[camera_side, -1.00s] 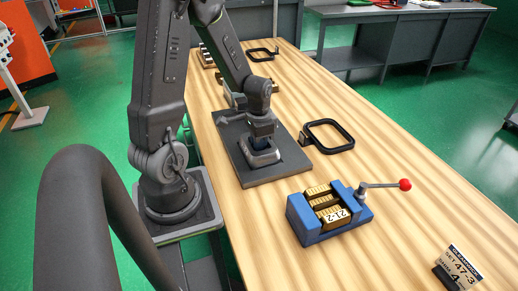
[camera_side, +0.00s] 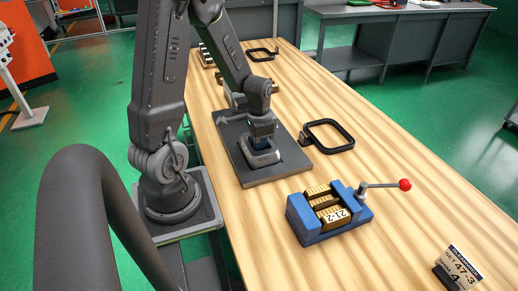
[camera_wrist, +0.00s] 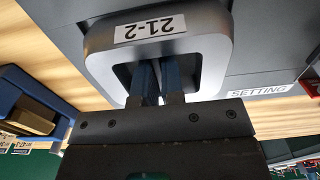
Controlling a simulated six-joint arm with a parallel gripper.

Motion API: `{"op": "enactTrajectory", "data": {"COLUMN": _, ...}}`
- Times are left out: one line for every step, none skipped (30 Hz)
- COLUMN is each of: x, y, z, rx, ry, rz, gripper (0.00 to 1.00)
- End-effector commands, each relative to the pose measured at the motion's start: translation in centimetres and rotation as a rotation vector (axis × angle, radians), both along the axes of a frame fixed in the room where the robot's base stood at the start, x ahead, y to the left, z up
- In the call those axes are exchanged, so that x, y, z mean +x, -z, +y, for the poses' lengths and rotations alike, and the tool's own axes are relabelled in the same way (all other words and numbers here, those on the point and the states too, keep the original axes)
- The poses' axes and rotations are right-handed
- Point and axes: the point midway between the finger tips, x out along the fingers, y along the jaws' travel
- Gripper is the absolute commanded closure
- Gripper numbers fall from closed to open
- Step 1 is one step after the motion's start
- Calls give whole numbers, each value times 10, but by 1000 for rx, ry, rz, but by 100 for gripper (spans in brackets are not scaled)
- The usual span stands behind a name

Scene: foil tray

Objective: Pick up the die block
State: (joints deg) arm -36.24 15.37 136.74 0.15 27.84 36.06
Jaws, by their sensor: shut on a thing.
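The die block (camera_wrist: 208,60) is a grey, rounded, square-shaped piece with a white "21-2" label and an opening in its middle. In the side view the die block (camera_side: 262,159) sits on the dark grey plate (camera_side: 240,176). My gripper (camera_side: 262,141) comes down over it. In the wrist view the blue fingers of my gripper (camera_wrist: 158,82) reach into the opening, close together and shut on the block. Their tips and the exact contact are hidden inside. I cannot see any gap between block and plate.
A blue fixture (camera_side: 312,226) holding brass blocks, one labelled "21-2", stands nearer the camera, with a red-knobbed lever (camera_side: 404,184). A black square loop (camera_side: 328,135) is right of the plate. A small sign (camera_side: 460,266) stands at the near right. The bench's right side is mostly clear.

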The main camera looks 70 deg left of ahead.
Motion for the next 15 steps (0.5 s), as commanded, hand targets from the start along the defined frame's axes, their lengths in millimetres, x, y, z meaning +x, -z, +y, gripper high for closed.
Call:
{"op": "enactTrajectory", "data": {"x": 1, "y": 0, "z": 1, "rx": 2, "ry": 0, "rz": -2, "gripper": 100}}
{"op": "enactTrajectory", "data": {"x": 1, "y": 0, "z": 1, "rx": 2, "ry": 0, "rz": -2, "gripper": 100}}
{"op": "enactTrajectory", "data": {"x": 1, "y": 0, "z": 1, "rx": 2, "ry": 0, "rz": -2, "gripper": 100}}
{"op": "enactTrajectory", "data": {"x": 1, "y": 0, "z": 1, "rx": 2, "ry": 0, "rz": -2, "gripper": 100}}
{"op": "enactTrajectory", "data": {"x": 1, "y": 0, "z": 1, "rx": 2, "ry": 0, "rz": -2, "gripper": 100}}
{"op": "enactTrajectory", "data": {"x": 1, "y": -1, "z": 1, "rx": 4, "ry": -1, "rz": -5, "gripper": 100}}
{"op": "enactTrajectory", "data": {"x": 1, "y": -1, "z": 1, "rx": 4, "ry": -1, "rz": -5, "gripper": 100}}
{"op": "enactTrajectory", "data": {"x": 1, "y": -1, "z": 1, "rx": 3, "ry": -1, "rz": -5, "gripper": 100}}
{"op": "enactTrajectory", "data": {"x": 1, "y": -1, "z": 1, "rx": 3, "ry": -1, "rz": -5, "gripper": 100}}
{"op": "enactTrajectory", "data": {"x": 1, "y": -1, "z": 1, "rx": 3, "ry": -1, "rz": -5, "gripper": 100}}
{"op": "enactTrajectory", "data": {"x": 1, "y": -1, "z": 1, "rx": 3, "ry": -1, "rz": -5, "gripper": 100}}
{"op": "enactTrajectory", "data": {"x": 1, "y": -2, "z": 1, "rx": 3, "ry": 0, "rz": -5, "gripper": 100}}
{"op": "enactTrajectory", "data": {"x": 1, "y": -2, "z": 1, "rx": 3, "ry": -1, "rz": -5, "gripper": 100}}
{"op": "enactTrajectory", "data": {"x": 1, "y": -3, "z": 1, "rx": 3, "ry": -1, "rz": -5, "gripper": 100}}
{"op": "enactTrajectory", "data": {"x": 1, "y": -5, "z": 1, "rx": 4, "ry": 0, "rz": -6, "gripper": 100}}
